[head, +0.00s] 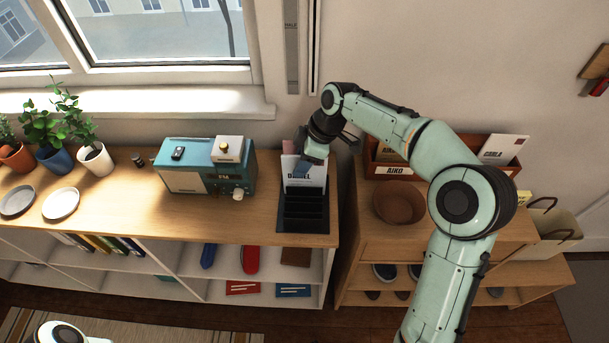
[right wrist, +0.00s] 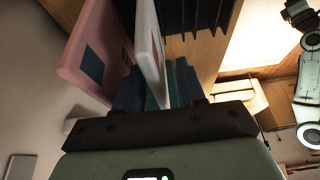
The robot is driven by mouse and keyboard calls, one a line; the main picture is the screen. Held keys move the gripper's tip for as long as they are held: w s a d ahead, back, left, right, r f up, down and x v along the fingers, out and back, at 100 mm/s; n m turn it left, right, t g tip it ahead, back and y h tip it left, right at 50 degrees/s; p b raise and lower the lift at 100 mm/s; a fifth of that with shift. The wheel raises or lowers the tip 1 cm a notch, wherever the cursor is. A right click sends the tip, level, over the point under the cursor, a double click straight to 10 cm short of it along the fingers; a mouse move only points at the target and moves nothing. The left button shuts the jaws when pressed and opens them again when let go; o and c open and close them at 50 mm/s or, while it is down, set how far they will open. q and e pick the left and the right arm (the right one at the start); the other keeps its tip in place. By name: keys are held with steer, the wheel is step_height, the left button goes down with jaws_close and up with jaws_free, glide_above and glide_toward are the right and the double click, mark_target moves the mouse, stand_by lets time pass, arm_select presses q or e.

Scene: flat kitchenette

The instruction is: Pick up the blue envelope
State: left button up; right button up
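My right gripper (head: 302,170) points down at the black letter rack (head: 303,225) on the left cabinet. Its dark blue fingers also show in the right wrist view (right wrist: 160,85), standing apart. A white envelope (head: 318,173) marked with a name stands upright at the back of the rack; its edge (right wrist: 149,40) lies between the fingers, and I cannot tell whether they touch it. A pink envelope (right wrist: 85,50) with a dark blue patch stands beside it. I cannot make out a blue envelope in the rack; the gripper hides part of it. My left gripper is out of view.
A teal radio (head: 190,168) stands left of the rack, with plates and potted plants further left. On the right cabinet are a brown bowl (head: 398,206) and a wooden letter box (head: 385,165). A flat blue item (head: 293,291) lies on the lower shelf.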

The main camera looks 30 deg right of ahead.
steer(key=shift+f, duration=0.25)
stand_by(0.4)
jaws_close()
